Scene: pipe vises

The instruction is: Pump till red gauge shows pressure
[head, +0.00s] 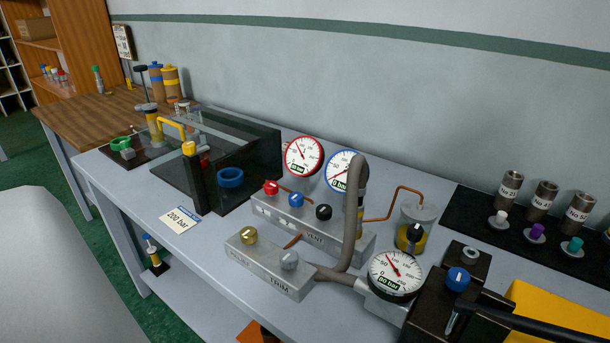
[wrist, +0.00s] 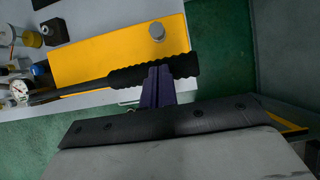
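The red-rimmed gauge (head: 303,156) stands at the back of the bench; its needle is off the low end and its small readout looks like 80 bar. The pump gauge (head: 396,275) also appears to read 80 bar. The blue-rimmed gauge (head: 346,172) appears to read 0 bar. The pump's black handle (head: 540,328) runs out at the lower right of the head view. Its ribbed grip (wrist: 188,66) shows in the wrist view. My gripper (wrist: 158,72) has its purple fingers close together, tips overlapping the grip. They look shut against it rather than around it.
A valve block (head: 290,220) with red, blue and black knobs and a front block (head: 262,268) with two knobs sit mid-bench. A yellow pump body (wrist: 110,45) lies beside the handle. A 200 bar card (head: 180,219) lies left. Green floor (wrist: 220,40) is clear beyond the bench edge.

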